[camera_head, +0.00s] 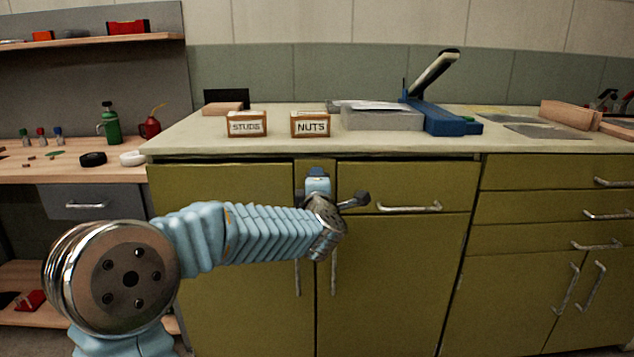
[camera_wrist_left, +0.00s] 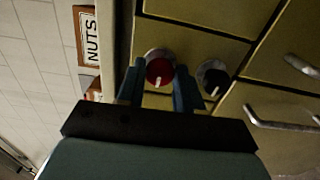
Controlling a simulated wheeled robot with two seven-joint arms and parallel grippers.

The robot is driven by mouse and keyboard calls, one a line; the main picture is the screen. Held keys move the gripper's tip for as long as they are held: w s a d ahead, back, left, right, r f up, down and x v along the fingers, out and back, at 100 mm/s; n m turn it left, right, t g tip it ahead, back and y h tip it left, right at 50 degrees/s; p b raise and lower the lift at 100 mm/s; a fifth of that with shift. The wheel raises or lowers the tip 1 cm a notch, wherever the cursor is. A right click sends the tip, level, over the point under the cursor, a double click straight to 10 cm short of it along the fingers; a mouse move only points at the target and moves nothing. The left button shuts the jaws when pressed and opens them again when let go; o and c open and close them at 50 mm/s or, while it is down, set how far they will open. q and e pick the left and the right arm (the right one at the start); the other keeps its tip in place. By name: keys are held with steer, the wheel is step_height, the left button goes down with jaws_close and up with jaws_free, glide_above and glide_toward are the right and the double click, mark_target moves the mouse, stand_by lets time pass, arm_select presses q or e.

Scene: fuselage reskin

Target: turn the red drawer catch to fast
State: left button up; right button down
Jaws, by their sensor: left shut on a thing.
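The red drawer catch (camera_wrist_left: 160,71) is a round red knob on a pale round base, on the olive cabinet front in the left wrist view. My left gripper (camera_wrist_left: 160,82) has one blue finger on each side of it and is shut on it. In the head view the gripper (camera_head: 318,184) is at the narrow panel left of the top drawer (camera_head: 405,200), and my wrist hides the catch. I cannot read which way the catch points. My right gripper is in neither view.
A black knob (camera_wrist_left: 214,78) with a pale mark sits close beside the red catch. The worktop above holds a STUDS box (camera_head: 246,124), a NUTS box (camera_head: 311,124), a grey metal tray (camera_head: 382,119) and a blue lever tool (camera_head: 440,118). The drawer handle (camera_head: 409,208) sticks out to the right.

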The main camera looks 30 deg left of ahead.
arm_select(q)
steer(key=shift+f+m, duration=0.1)
steer(key=shift+m, duration=0.2)
steer(key=o, duration=1)
steer(key=b+v, duration=0.1)
steer(key=v, duration=1.3)
steer(key=shift+a, duration=0.1)
